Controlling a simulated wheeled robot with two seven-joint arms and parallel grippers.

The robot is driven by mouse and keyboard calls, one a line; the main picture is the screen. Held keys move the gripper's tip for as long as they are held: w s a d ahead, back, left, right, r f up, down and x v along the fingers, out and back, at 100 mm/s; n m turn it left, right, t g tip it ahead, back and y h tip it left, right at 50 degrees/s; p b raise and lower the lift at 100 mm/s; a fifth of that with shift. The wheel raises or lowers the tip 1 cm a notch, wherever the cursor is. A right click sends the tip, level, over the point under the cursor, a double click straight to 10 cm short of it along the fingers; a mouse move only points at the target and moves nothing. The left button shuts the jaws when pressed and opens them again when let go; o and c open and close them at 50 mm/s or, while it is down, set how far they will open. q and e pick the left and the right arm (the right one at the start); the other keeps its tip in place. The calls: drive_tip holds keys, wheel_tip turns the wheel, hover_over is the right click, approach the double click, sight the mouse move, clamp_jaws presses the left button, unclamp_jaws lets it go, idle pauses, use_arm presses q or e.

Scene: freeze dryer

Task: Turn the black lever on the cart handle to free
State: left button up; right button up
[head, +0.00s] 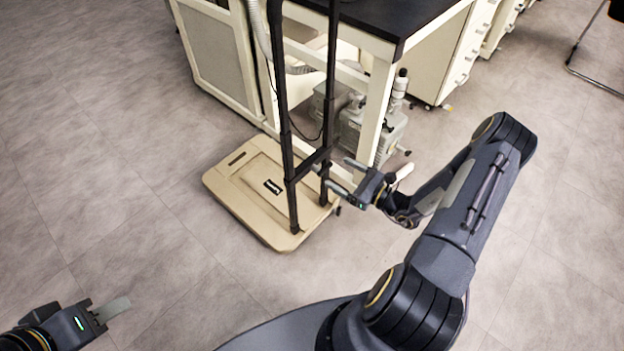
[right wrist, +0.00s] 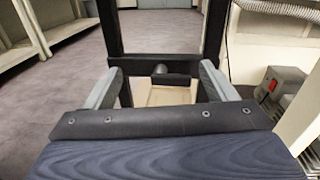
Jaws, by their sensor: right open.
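The cart has a beige platform (head: 235,190) and a tall black handle frame (head: 331,90) with a crossbar low down. In the right wrist view the handle's crossbar (right wrist: 130,65) runs across, and the small black lever (right wrist: 174,79) sits at its middle, just below a round knob. My right gripper (head: 343,176) is open beside the handle. In the right wrist view its fingers (right wrist: 160,76) stand to either side of the lever, apart from it. My left gripper (head: 112,309) is at the lower left, far from the cart; its jaw opening is unclear.
A bench with a black top (head: 390,18) and a pale frame stands behind the cart. A grey pump-like machine (head: 372,130) sits under it. White drawer cabinets (head: 450,55) are further right. The floor (head: 90,150) left of the cart is clear.

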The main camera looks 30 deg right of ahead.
sight(327, 170)
drive_tip(key=w+f, duration=0.1)
drive_tip(key=w, duration=0.1)
drive_tip(key=w+a+f+m+h+b, duration=0.1)
drive_tip(key=w, duration=0.1)
drive_tip(key=w+a+f+m+h, duration=0.1)
drive_tip(key=w+f, duration=0.1)
drive_tip(key=w, duration=0.1)
drive_tip(key=shift+a+t+b, duration=0.1)
drive_tip(key=shift+t+b, duration=0.3)
use_arm(q)
drive_tip(key=f, duration=0.2)
drive_tip(key=shift+w+a+f, duration=0.1)
drive_tip(key=shift+a+f, duration=0.2)
drive_tip(key=shift+a, duration=0.05)
use_arm(e)
drive_tip(key=shift+c, duration=0.2)
drive_tip(key=c, duration=0.9)
